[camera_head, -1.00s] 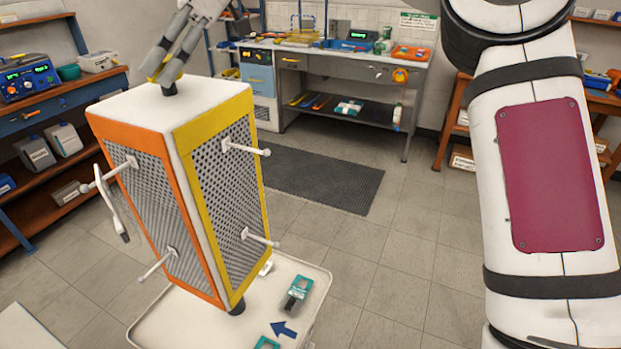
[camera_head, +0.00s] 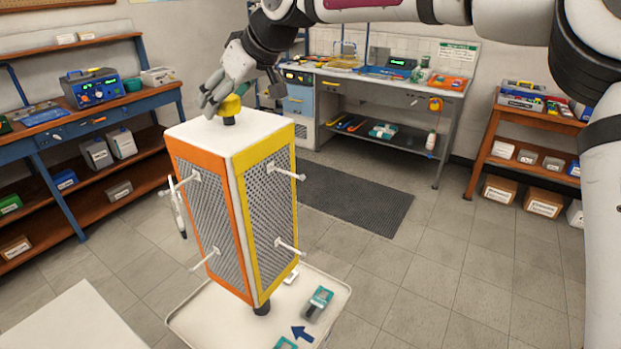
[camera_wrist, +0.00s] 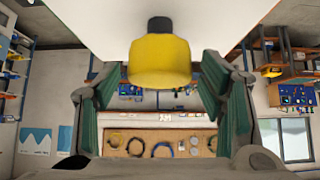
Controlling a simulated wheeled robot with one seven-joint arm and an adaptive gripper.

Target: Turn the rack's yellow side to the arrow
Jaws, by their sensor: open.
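The rack (camera_head: 240,195) is a tall white box with mesh panels. Its orange side (camera_head: 208,215) faces front left and its yellow side (camera_head: 270,210) faces front right, with white pegs on both. A yellow knob (camera_head: 230,106) sits on a black stem on its top. A blue arrow (camera_head: 302,333) lies on the tray at the rack's lower right, pointing up-left. My gripper (camera_head: 213,98) is at the knob's level, beside it. In the wrist view my gripper (camera_wrist: 157,82) is open, with the knob (camera_wrist: 160,60) between its fingers; contact is not clear.
The rack stands over a white tray (camera_head: 190,330). A teal-and-grey device (camera_head: 318,303) lies near the arrow. A pen-like tool (camera_head: 179,210) hangs at the orange side. A white surface (camera_head: 75,325) is front left. Benches stand behind; the floor at right is clear.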

